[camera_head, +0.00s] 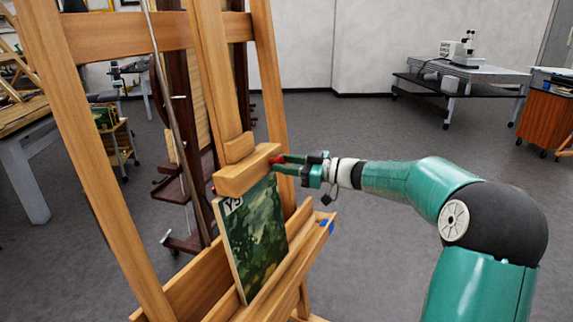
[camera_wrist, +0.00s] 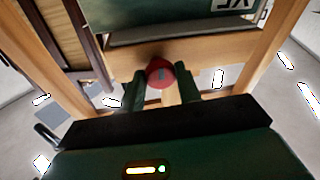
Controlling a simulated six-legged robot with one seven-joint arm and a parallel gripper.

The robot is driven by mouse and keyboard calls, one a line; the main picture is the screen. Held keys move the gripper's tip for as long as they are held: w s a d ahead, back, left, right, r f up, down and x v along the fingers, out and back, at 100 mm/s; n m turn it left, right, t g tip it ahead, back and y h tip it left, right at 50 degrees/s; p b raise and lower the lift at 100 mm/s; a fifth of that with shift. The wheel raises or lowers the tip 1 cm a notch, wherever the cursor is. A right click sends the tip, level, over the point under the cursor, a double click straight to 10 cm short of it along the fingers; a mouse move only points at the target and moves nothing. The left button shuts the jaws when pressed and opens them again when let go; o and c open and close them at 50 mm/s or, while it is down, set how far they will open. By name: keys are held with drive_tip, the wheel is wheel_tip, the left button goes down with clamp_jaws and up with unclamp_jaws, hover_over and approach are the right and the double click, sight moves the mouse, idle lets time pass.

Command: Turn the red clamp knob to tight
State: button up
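The red clamp knob (camera_wrist: 160,68) is on the wooden clamp block of the easel, between my fingertips in the wrist view, with a small dark line on its face. It also shows as a small red spot in the head view (camera_head: 278,160), at the right end of the upper clamp block (camera_head: 246,170). My gripper (camera_wrist: 160,90) is open, with one finger on each side of the knob. In the head view my gripper (camera_head: 285,161) reaches the block from the right. The knob's far side is hidden.
A dark green painting (camera_head: 258,236) stands between the upper block and the easel's lower ledge (camera_head: 300,250). The easel's wooden posts (camera_head: 95,150) stand around it. The floor to the right is clear, with a table and a microscope (camera_head: 466,50) at the back.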

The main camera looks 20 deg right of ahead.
drive_tip(key=shift+c, duration=0.9)
